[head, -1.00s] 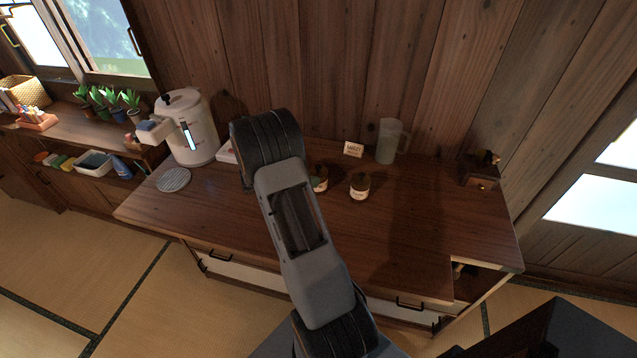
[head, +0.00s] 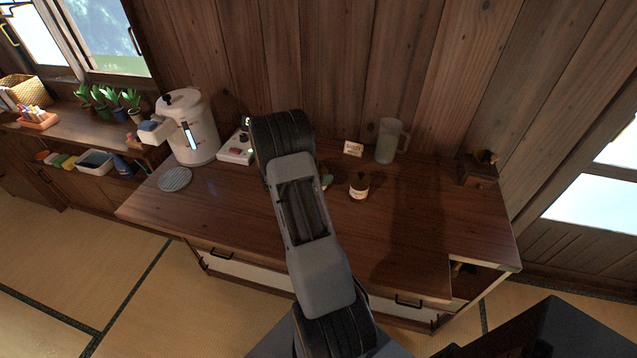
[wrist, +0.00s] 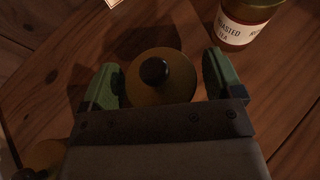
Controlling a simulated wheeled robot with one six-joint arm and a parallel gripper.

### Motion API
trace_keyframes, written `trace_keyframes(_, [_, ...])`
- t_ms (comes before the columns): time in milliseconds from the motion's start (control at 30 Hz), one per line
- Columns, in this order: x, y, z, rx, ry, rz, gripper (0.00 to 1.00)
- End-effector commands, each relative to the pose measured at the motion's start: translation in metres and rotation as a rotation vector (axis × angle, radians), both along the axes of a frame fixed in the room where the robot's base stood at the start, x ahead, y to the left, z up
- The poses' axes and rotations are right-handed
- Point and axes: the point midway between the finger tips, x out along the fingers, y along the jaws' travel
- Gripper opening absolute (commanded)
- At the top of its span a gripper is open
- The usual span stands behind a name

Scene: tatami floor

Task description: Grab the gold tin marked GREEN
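In the wrist view my gripper (wrist: 163,68) is open, with green-faced fingers on either side of a round gold lid (wrist: 178,86) with a black knob. Small gaps show between the lid and the fingers. This tin's label is hidden, so I cannot read whether it says GREEN. A second tin (wrist: 243,28), labelled ROASTED TEA, stands to the upper right, outside the fingers; it also shows in the head view (head: 359,187). Another gold round shape (wrist: 42,156) is partly hidden at the lower left. In the head view my arm covers the tin at my gripper.
The wooden counter (head: 420,235) is clear in front. A small sign card (head: 353,149), a translucent pitcher (head: 389,141) and a small wooden box (head: 478,170) stand behind and right. A white dispenser (head: 189,130), a white device (head: 236,150) and a round grate (head: 174,179) are left.

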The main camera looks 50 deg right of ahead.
Motion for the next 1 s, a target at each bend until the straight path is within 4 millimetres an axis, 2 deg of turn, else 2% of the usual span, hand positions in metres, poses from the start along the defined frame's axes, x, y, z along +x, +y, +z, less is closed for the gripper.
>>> trace_keyframes(67, [0.0001, 0.0001, 0.0002, 0.0, 0.0, 0.0, 0.78])
trace_keyframes(700, [0.0001, 0.0002, 0.0002, 0.0, 0.0, 0.0, 0.17])
trace_keyframes(1000, [0.0004, 0.0, 0.0021, -0.002, -0.002, 0.0, 0.15])
